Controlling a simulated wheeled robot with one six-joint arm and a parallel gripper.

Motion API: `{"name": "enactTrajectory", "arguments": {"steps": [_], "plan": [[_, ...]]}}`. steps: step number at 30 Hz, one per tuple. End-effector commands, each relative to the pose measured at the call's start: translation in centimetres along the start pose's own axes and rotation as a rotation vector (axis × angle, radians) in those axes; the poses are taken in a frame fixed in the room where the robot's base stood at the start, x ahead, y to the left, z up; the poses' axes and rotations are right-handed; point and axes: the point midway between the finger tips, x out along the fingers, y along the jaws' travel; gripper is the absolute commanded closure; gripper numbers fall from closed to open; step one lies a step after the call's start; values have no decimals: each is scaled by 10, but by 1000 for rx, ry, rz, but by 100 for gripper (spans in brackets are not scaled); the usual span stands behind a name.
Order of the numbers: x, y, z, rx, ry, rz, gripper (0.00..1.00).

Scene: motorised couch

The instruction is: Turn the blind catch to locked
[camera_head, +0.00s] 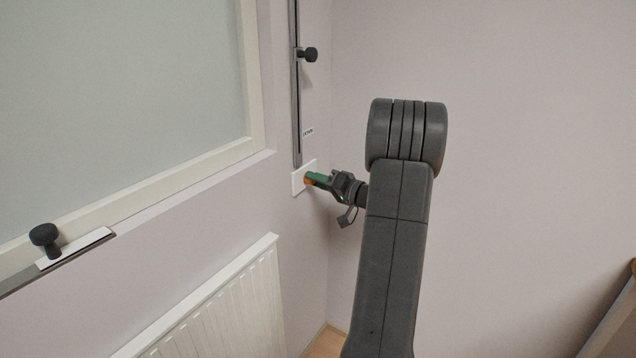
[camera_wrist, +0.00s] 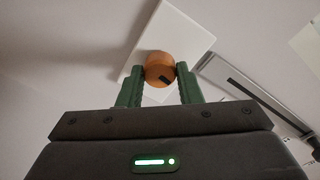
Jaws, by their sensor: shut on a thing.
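The blind catch is an orange round knob (camera_wrist: 159,69) with a dark mark on its lower right face in the wrist view. It sits on a white square plate (camera_wrist: 190,40) on the wall. In the head view the plate (camera_head: 298,181) is below the vertical rail, and only a bit of the orange knob (camera_head: 308,181) shows. My gripper (camera_wrist: 160,78) is shut on the knob, with one green finger on each side. It also shows in the head view (camera_head: 315,179). I cannot read the lock markings.
A vertical grey rail (camera_head: 297,90) with a dark knob (camera_head: 308,54) runs up the wall above the plate. A window (camera_head: 110,90) is at the left, with another dark knob (camera_head: 44,236) on a sloping rail. A white radiator (camera_head: 220,315) stands below. The right wall is bare.

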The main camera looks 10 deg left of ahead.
Motion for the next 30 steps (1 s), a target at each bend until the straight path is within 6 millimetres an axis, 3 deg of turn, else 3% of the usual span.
{"name": "enactTrajectory", "arguments": {"steps": [30], "plan": [[0,-2,-2,947,-25,27,91]]}}
